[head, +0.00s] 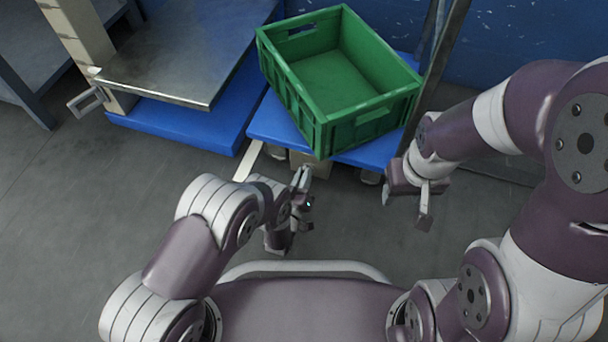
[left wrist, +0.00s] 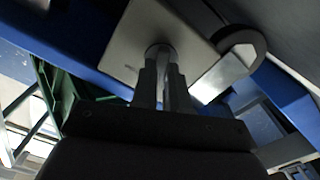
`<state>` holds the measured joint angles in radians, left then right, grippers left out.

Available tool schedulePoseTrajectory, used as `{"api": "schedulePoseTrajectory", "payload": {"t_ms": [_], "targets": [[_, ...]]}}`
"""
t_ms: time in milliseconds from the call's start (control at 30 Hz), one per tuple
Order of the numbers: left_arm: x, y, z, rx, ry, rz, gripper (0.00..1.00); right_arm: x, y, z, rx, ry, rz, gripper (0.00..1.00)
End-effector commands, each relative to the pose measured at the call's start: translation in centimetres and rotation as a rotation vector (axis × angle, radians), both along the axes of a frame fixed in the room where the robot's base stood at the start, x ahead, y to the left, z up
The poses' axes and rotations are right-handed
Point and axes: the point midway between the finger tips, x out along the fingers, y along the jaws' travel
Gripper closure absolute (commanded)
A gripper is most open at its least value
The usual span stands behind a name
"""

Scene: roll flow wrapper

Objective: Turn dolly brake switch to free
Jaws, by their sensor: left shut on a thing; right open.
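The blue dolly (head: 375,155) carries a green crate (head: 340,80). A small box-like brake housing (head: 318,168) hangs under its front edge. In the left wrist view its face is a pale metal plate (left wrist: 125,60) with a round dark brake switch (left wrist: 160,50). My left gripper (head: 302,178) reaches the housing; its two fingers (left wrist: 162,85) are shut on the switch, which they largely hide. The switch's setting cannot be read. My right gripper (head: 408,205) is open and empty, to the right of the housing and in front of the dolly.
A dolly wheel (head: 370,177) shows under the front edge. A metal-topped table (head: 170,60) with a blue base (head: 190,122) stands left of the dolly. A dark upright post (head: 436,75) stands close to the crate's right side. The grey floor (head: 80,200) at the left is clear.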

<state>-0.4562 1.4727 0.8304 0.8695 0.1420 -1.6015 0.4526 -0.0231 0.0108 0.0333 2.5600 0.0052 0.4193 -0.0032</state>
Motion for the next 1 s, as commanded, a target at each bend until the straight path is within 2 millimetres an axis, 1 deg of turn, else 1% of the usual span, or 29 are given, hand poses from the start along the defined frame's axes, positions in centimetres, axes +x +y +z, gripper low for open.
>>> {"api": "schedulePoseTrajectory", "payload": {"t_ms": [300,767,800,833,867,1000], "targets": [[0.02,0.07,-0.03,-0.077,0.024,0.0,1.0,0.0,0.0,0.12,0.0,0.0,0.0,0.5],[0.02,0.1,-0.05,-0.087,0.029,0.001,1.0,0.0,0.0,0.12,0.0,0.0,0.0,0.5],[0.02,0.1,-0.05,-0.086,0.029,0.001,0.73,-0.01,0.0,0.13,0.0,0.0,0.0,0.5],[0.02,0.09,-0.04,-0.086,0.029,0.001,0.64,0.0,0.0,0.12,0.0,0.0,0.0,0.5],[0.02,0.09,-0.04,-0.086,0.029,0.001,0.61,0.0,0.0,0.13,0.0,0.0,0.0,0.5],[0.02,0.08,-0.04,-0.086,0.029,0.001,0.61,0.0,0.0,0.13,0.0,0.0,0.0,0.5]]}}
